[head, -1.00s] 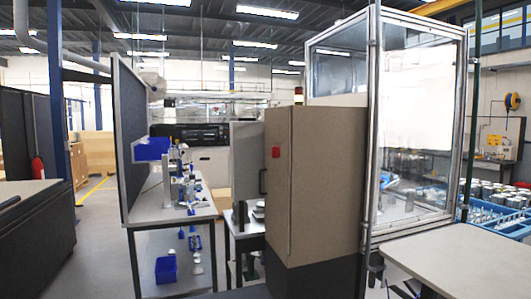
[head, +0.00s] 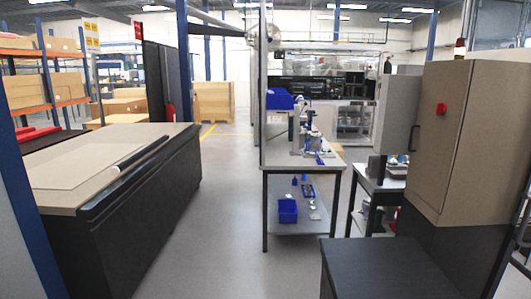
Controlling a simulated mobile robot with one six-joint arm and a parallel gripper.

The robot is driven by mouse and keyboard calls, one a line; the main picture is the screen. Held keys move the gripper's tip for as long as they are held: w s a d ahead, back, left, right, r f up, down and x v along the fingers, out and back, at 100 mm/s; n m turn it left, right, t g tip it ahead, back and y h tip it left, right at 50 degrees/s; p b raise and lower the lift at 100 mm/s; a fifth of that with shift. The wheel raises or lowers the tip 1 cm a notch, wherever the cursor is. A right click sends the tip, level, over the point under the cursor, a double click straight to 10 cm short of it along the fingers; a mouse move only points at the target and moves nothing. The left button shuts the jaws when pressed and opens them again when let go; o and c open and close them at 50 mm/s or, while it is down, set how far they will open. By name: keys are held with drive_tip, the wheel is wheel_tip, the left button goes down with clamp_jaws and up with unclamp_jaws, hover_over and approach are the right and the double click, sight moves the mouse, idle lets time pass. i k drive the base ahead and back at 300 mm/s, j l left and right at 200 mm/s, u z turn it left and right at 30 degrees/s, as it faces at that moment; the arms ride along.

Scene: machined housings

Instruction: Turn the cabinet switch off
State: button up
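A tall beige cabinet (head: 433,145) on a dark base stands at the right of the head view. A red switch (head: 441,109) sits high on its left-hand face. The switch is small here, and its position cannot be read. A grey door-like panel with a dark handle (head: 412,138) shows just left of the cabinet. My gripper is not in view.
A workbench (head: 342,167) with blue bins stands in the middle. A low dark table (head: 375,266) is in front of the cabinet. A large dark counter (head: 120,205) stands at the left. Free grey floor (head: 215,225) runs between counter and workbench.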

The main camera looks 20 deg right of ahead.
sight(441, 107)
drive_tip(key=i+j+z, duration=0.1)
drive_tip(key=i, duration=0.5)
drive_tip(key=i+j+z, duration=0.15)
drive_tip(key=i+j, duration=0.15)
drive_tip(key=i, duration=0.25)
drive_tip(key=i+j+z, duration=0.1)
drive_tip(key=i+j, duration=0.25)
drive_tip(key=i, duration=0.2)
drive_tip(key=i+j+z, duration=0.1)
drive_tip(key=i+j, duration=0.2)
drive_tip(key=i, duration=0.25)
drive_tip(key=i+j+z, duration=0.1)
drive_tip(key=i+j, duration=0.3)
drive_tip(key=i, duration=0.15)
